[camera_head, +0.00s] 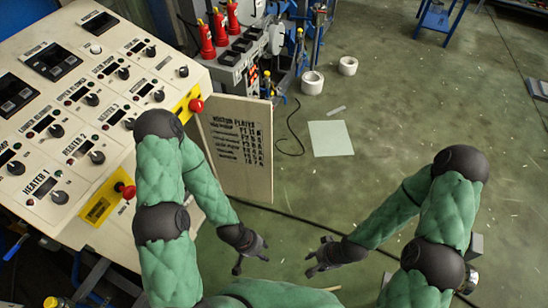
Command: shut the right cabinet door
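A beige cabinet door (262,180) with a printed list stands upright and swung out at the right side of the control console (110,45). My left gripper (252,263) is below the door's lower edge in the picture, with its fingers spread and nothing between them. My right gripper (315,257) is to the right of it over the floor, also spread and empty. Neither gripper appears to touch the door. The cabinet's inside is hidden from this view.
Two red emergency buttons, the upper (196,105) and the lower (128,192), stick out from the console's edge. Red bottles (207,42) and equipment stand behind the door. A pale sheet (331,138), white rolls (312,82) and cables lie on the otherwise open floor to the right.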

